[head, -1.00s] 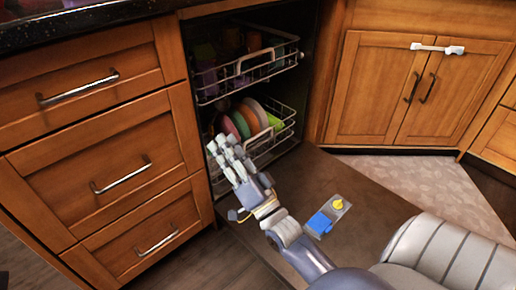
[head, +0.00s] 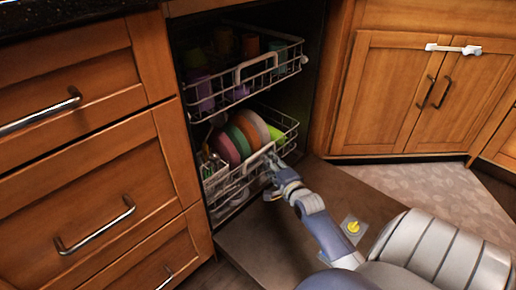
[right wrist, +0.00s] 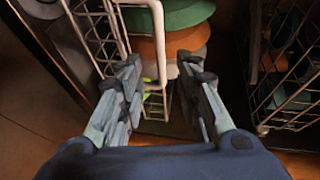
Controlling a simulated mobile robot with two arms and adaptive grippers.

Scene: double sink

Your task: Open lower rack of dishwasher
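The lower rack (head: 292,130) of the dishwasher is white wire, sits within the open cavity and holds upright colored plates (head: 240,138) and other items. Its front handle (head: 259,158) is a pale loop. My right gripper (head: 272,170) is at the rack's front, just below and right of the handle. In the right wrist view, my right gripper (right wrist: 160,68) is open, with its fingers on either side of the handle (right wrist: 158,45). I cannot tell whether they touch it. My left gripper is not in view.
The upper rack (head: 275,62), holding cups, is above the lower one. The dishwasher door (head: 345,190) lies lowered in front, with a yellow-knobbed dispenser (head: 353,226) on it. Wooden drawers (head: 95,210) stand left and a cabinet (head: 385,95) stands right.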

